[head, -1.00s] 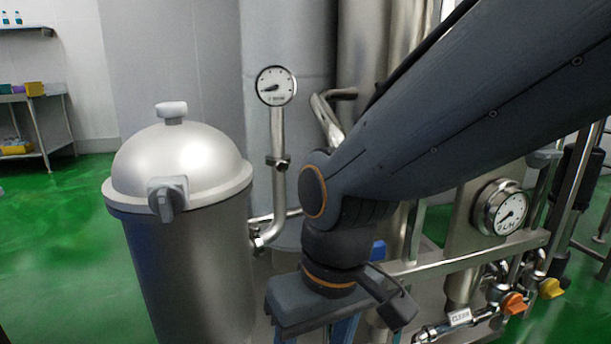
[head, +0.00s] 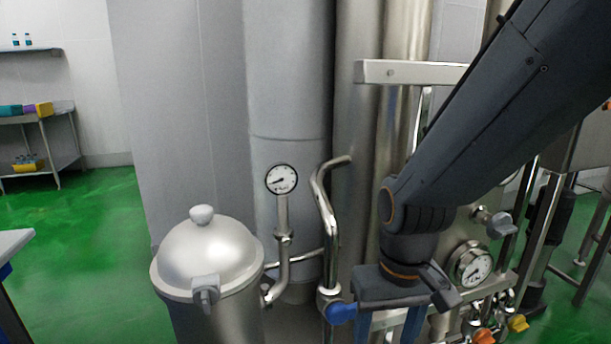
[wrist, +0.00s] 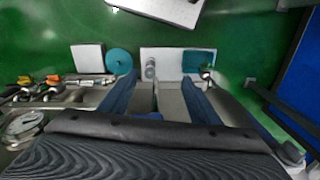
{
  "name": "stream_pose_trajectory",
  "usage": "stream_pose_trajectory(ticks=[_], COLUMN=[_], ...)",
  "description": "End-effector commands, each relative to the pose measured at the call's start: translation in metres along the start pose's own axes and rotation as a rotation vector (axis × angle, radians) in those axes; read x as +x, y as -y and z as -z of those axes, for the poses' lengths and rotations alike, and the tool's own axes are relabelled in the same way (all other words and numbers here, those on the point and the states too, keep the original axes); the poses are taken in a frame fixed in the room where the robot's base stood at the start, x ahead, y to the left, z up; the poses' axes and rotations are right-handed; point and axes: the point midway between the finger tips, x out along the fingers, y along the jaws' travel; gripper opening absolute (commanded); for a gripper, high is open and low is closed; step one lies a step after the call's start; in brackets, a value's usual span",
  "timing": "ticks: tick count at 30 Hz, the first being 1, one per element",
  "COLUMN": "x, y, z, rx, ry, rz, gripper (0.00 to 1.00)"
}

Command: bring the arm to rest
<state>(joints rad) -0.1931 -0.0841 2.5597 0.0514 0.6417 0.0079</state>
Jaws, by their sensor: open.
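My dark grey arm (head: 500,120) comes in from the upper right in the head view and bends downward at its elbow. My gripper (head: 388,330) hangs below it, pointing down, with the fingertips cut off by the lower edge. In the wrist view my gripper (wrist: 157,80) shows two blue fingers spread wide apart. It is open, and I see nothing held between the fingers.
A lidded steel vessel (head: 210,255) stands left of my gripper. A dial gauge (head: 281,179) on a bent pipe and a blue-handled valve (head: 341,313) are closer. A second gauge (head: 470,266) and coloured valves are right. Green floor (head: 90,255) is open at left.

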Motion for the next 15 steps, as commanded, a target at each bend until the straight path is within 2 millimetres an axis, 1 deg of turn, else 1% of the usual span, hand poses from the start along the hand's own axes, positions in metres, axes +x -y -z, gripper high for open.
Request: stream_pose_trajectory(ticks=[1,6,9,12,15], x=[-0.018,-0.048,-0.062,-0.073,-0.078], y=[-0.007,-0.029,-0.040,-0.048,-0.054], z=[-0.005,-0.013,-0.019,-0.022,-0.025], rx=[0.021,0.078,0.108,0.131,0.145], ry=[0.004,0.011,0.016,0.017,0.020], rz=[-0.004,-0.016,-0.021,-0.025,-0.028], gripper=[0.56,0.56,0.56,0.56,0.56])
